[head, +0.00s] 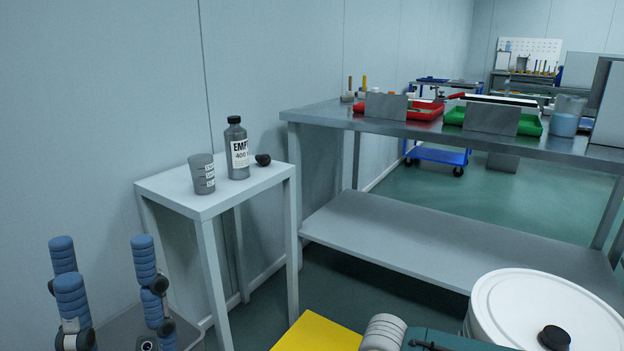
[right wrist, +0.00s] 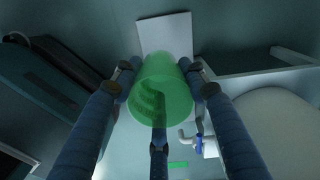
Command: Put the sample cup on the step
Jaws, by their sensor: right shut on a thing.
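A green see-through cup (right wrist: 165,85), which appears to be the sample cup, is in my right gripper (right wrist: 160,92) in the right wrist view. The blue padded fingers close around its sides, and one finger crosses in front of it. The right gripper and this cup do not show in the head view. My left gripper (head: 106,262) is at the lower left of the head view, its blue fingers spread wide with nothing between them. A flat yellow surface (head: 316,333) is cut off at the bottom edge; I cannot tell whether it is the step.
A small white table (head: 215,196) carries a grey labelled cup (head: 202,174), a dark bottle (head: 237,150) and a black cap (head: 263,160). A long metal bench (head: 440,133) holds red and green trays. A white lidded drum (head: 520,305) stands at lower right.

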